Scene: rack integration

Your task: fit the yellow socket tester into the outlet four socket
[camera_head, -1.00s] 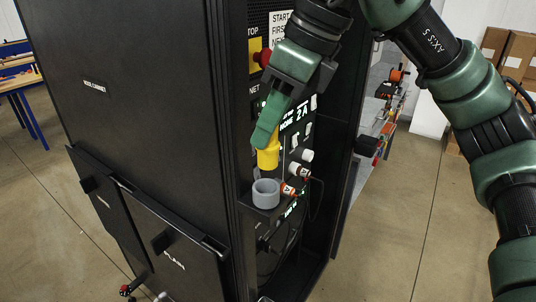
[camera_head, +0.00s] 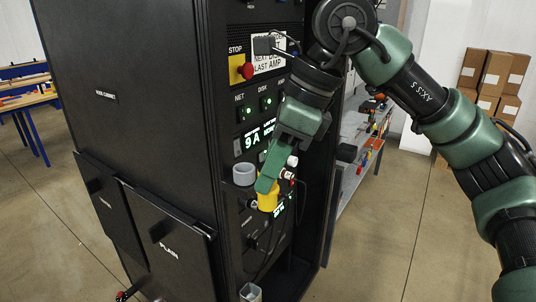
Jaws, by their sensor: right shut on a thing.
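The yellow socket tester (camera_head: 268,199) is held in my right gripper (camera_head: 267,184), in front of the rack's front panel. My right gripper is shut on its upper part, and the green fingers hide some of it. The tester is just right of and below a grey round cup (camera_head: 244,174) on the rack. The outlet four socket cannot be made out; the gripper and tester cover part of the panel. Whether the tester touches the panel cannot be told. My left gripper is not in view.
The black rack cabinet (camera_head: 130,130) fills the left and middle. Its front has a red stop button (camera_head: 246,71), lit displays (camera_head: 252,140) and a white-capped plug (camera_head: 291,161). Another grey cup (camera_head: 250,292) is lower down.

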